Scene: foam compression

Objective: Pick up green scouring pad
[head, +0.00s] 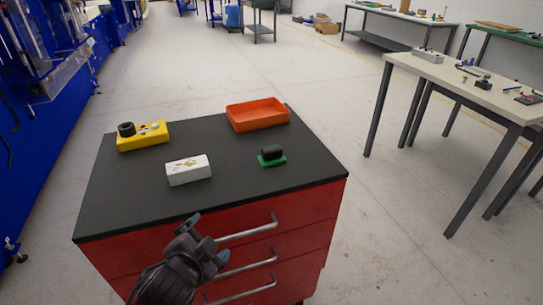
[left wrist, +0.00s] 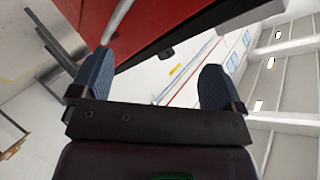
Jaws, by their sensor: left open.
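The green scouring pad (head: 272,161) lies flat on the black top of the red drawer cabinet, near its right front. A black cylindrical object (head: 271,152) rests on the pad and hides part of it. My left gripper (head: 208,238) is open and empty in front of the cabinet's drawers, below the top edge and to the lower left of the pad. In the left wrist view its two fingers (left wrist: 155,82) are spread apart with nothing between them. My right gripper is in neither view.
On the cabinet top (head: 225,155) are a white block (head: 188,170), a yellow block (head: 143,136) with a black ring, and an orange tray (head: 258,115). Drawer handles (head: 247,234) stick out near my left gripper. A table (head: 450,75) stands at the right, apart from the cabinet.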

